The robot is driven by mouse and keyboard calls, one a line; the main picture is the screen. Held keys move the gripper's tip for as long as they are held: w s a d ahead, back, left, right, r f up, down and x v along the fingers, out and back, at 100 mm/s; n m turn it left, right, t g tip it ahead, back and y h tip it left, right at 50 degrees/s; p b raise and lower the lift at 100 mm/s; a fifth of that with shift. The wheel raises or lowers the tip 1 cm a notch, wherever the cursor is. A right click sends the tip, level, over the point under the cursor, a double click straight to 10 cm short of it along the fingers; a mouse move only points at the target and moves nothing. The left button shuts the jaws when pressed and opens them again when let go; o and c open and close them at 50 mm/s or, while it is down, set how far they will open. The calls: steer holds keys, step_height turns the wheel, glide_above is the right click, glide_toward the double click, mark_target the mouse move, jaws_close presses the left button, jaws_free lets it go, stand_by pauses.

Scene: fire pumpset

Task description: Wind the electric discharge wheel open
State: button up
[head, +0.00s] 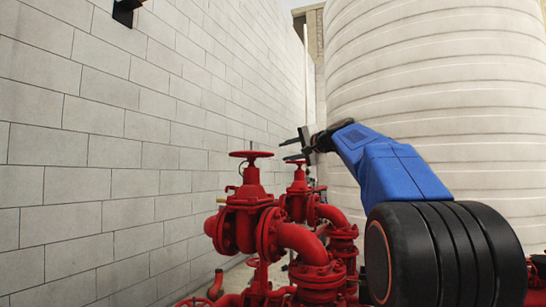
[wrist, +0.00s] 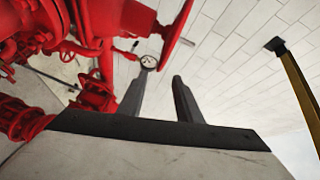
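Two red handwheels top red valves in the head view: a nearer wheel (head: 251,154) left of centre, and a farther wheel (head: 294,157) to its right. I cannot tell which is the electric discharge wheel. My gripper (head: 290,138) appears above and right of the nearer wheel, close to the farther wheel in the picture. In the wrist view my gripper (wrist: 160,85) has its dark fingers apart, with nothing held between them. A red wheel (wrist: 178,30) shows nearly edge-on beyond the fingertips. I see no clear contact with it.
Red valve bodies and pipes (head: 298,238) fill the lower middle of the head view. A grey block wall (head: 100,150) stands left, and a large ribbed white tank (head: 440,100) stands right. A small round gauge (wrist: 148,62) shows near the fingers in the wrist view.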

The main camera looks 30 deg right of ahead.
mark_target(272, 155)
steer(key=w, duration=0.3)
steer(key=w+a, duration=0.1)
steer(key=w, duration=0.5)
steer(key=shift+w+a+f, duration=0.2)
steer(key=shift+w+f, duration=0.2)
jaws_close()
